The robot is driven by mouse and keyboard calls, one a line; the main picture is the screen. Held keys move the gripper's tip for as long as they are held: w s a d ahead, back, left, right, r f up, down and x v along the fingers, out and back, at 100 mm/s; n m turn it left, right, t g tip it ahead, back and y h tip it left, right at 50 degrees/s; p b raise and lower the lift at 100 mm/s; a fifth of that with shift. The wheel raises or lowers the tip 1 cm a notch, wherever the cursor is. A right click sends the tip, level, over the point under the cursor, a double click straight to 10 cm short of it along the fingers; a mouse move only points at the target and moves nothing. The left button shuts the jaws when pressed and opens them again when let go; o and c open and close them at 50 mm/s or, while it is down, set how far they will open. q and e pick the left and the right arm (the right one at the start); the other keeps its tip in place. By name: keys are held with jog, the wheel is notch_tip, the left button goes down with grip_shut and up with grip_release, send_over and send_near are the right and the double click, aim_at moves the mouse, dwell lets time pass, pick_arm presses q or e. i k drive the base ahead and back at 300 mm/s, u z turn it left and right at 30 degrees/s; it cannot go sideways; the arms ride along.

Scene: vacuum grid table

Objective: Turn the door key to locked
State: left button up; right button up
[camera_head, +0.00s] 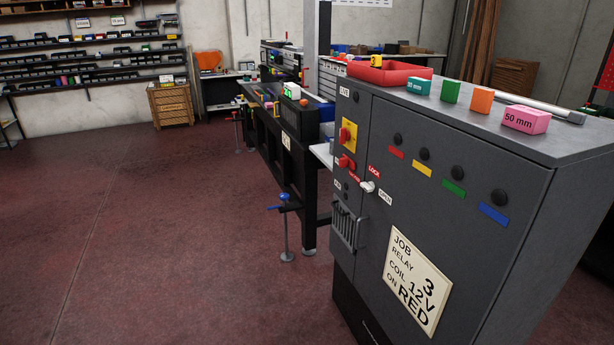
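The dark grey cabinet (470,250) stands at the right with its door facing left and toward me. A small white key-like piece (367,187) sits on the door front, between a label reading LOCK (374,171) above and a label reading OPEN (385,198) to its lower right. It is too small to tell which label it points to. A red knob (347,162) is just up and left of it. A red switch on a yellow plate (348,135) is higher up. Neither of my grippers is in view.
A red tray (390,73) and several coloured blocks (526,119) stand on top. A black table (265,130) with a blue-handled clamp (285,207) is behind left. The floor (150,230) at left is clear.

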aim_at(370, 187)
jog(key=z, duration=0.15)
jog(key=i, duration=0.95)
jog(key=z, duration=0.55)
